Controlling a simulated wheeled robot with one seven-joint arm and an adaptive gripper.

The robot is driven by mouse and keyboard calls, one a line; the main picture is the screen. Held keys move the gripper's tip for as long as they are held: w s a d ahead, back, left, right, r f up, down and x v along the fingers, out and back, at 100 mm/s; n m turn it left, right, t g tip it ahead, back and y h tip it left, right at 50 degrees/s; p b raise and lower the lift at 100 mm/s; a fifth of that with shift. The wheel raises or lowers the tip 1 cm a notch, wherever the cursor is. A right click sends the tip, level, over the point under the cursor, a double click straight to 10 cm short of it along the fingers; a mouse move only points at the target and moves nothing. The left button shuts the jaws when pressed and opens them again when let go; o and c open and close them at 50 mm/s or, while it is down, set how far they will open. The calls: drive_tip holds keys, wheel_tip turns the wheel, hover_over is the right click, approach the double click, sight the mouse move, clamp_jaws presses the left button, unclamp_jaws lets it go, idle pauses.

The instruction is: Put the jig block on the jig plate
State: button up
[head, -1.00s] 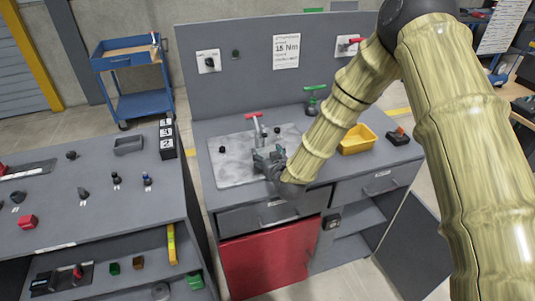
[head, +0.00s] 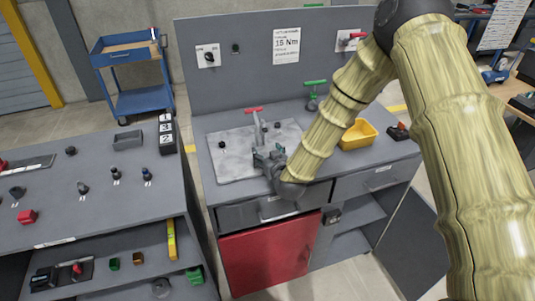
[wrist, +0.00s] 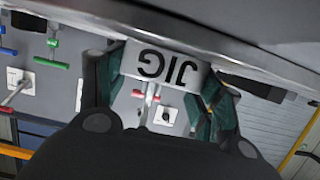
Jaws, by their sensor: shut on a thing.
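The jig block (wrist: 160,67) is a pale grey block with "JIG" lettered on it, upside down in the wrist view. My gripper (wrist: 158,85) is shut on it, with a dark green finger at each side. In the head view my gripper (head: 269,158) is at the front right part of the jig plate; the block cannot be made out there. The jig plate (head: 226,166) is a mottled light grey slab on the middle bench. A clamp with a red handle (head: 253,110) stands on it. I cannot tell how high the block is above the plate.
Dark knobs stand on the plate. A yellow bin (head: 357,136) and a green-handled tool (head: 314,92) are to the right and behind. A backboard (head: 240,75) closes the rear. The left bench (head: 100,215) holds small parts, with a gap between the benches.

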drive_tip(key=o, duration=1.4)
drive_tip(key=shift+r, duration=0.1)
drive_tip(key=shift+r+p, duration=0.5)
drive_tip(key=b+v, duration=0.3)
drive_tip(key=v, duration=0.9)
drive_tip(key=shift+d, duration=0.1)
drive_tip(key=s+d+f+m+g+h, duration=0.1)
drive_tip(key=s+d+f+g, duration=0.2)
drive_tip(key=f, duration=0.4)
drive_tip(key=s+d+f+g, duration=0.1)
drive_tip(key=s+d+f, duration=0.1)
drive_tip(key=s+f, duration=0.45)
drive_tip(key=s+d+f+m+g+h, duration=0.1)
drive_tip(key=s+d+f+g, duration=0.2)
drive_tip(key=s+f, duration=0.3)
drive_tip(key=s+d+f+m+g+h, duration=0.1)
drive_tip(key=s+d+f+g, duration=0.2)
drive_tip(key=s, duration=1.1)
drive_tip(key=s+d+f+g+h, duration=0.1)
drive_tip(key=s+d+f+g, duration=0.3)
drive_tip(key=s+d+f, duration=0.4)
drive_tip(key=shift+s+d+f+m, duration=0.15)
drive_tip(key=shift+s+f, duration=0.15)
drive_tip(key=shift+s, duration=0.25)
drive_tip(key=shift+s+a+f+m, duration=0.1)
drive_tip(key=shift+s+f, duration=0.15)
drive_tip(key=shift+s, duration=0.25)
drive_tip(key=shift+s+d+f+m, duration=0.15)
drive_tip(key=shift+s+f, duration=0.15)
drive_tip(key=shift+s, duration=0.25)
